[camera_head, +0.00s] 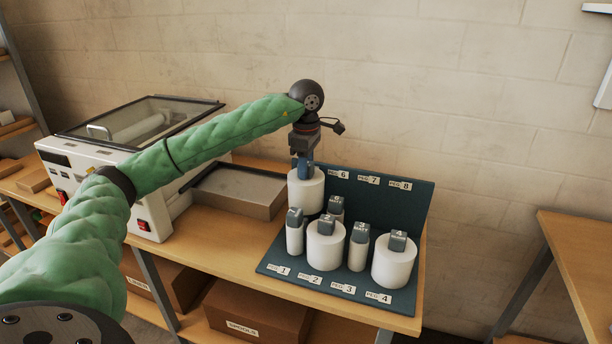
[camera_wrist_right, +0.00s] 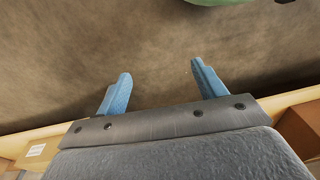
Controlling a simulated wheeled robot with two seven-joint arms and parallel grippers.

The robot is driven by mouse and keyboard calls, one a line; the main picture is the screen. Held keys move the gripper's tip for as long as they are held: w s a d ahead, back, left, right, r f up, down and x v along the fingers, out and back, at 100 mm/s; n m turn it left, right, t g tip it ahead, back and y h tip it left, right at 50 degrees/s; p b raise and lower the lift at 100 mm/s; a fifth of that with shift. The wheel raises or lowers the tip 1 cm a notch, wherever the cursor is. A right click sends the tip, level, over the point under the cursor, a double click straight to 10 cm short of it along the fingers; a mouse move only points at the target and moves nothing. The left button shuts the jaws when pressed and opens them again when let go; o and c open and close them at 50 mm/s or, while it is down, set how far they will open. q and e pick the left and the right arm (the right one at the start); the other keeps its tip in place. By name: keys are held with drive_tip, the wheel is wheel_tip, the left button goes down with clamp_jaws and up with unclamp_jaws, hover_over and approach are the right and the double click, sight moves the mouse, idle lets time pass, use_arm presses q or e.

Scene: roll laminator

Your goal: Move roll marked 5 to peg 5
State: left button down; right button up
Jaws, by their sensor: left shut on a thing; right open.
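My left gripper (camera_head: 304,160) is shut on the top of a wide white roll (camera_head: 306,191). The roll is upright at the back left end of the dark peg board (camera_head: 413,219), left of the PEG 6 label (camera_head: 338,174). Its mark is hidden by the gripper, and the PEG 5 label does not show. I cannot tell whether its bottom touches the board, as front rolls partly cover that spot. My right gripper (camera_wrist_right: 163,78) is open and empty in the right wrist view, over the floor.
Other rolls with grey tops stand on the board: narrow ones (camera_head: 295,236) (camera_head: 359,252), wide ones (camera_head: 325,249) (camera_head: 393,264), and one behind (camera_head: 336,208). A grey-topped tray (camera_head: 238,190) and the laminator (camera_head: 135,135) are to the left. The board's back right is clear.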

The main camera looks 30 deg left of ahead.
sight(306, 188)
use_arm(q)
wheel_tip(306, 188, down, 2)
drive_tip(key=shift+a+f, duration=0.1)
drive_tip(key=shift+f, duration=0.5)
drive_tip(key=shift+f+b, duration=0.3)
drive_tip(key=shift+f, duration=0.4)
drive_tip(key=shift+f+b, duration=0.4)
drive_tip(key=shift+f, duration=0.95)
drive_tip(key=shift+f+b, duration=0.3)
drive_tip(key=shift+f, duration=0.4)
use_arm(e)
drive_tip(key=w+a+r, duration=0.2)
drive_tip(key=w+r, duration=0.1)
drive_tip(key=r, duration=0.6)
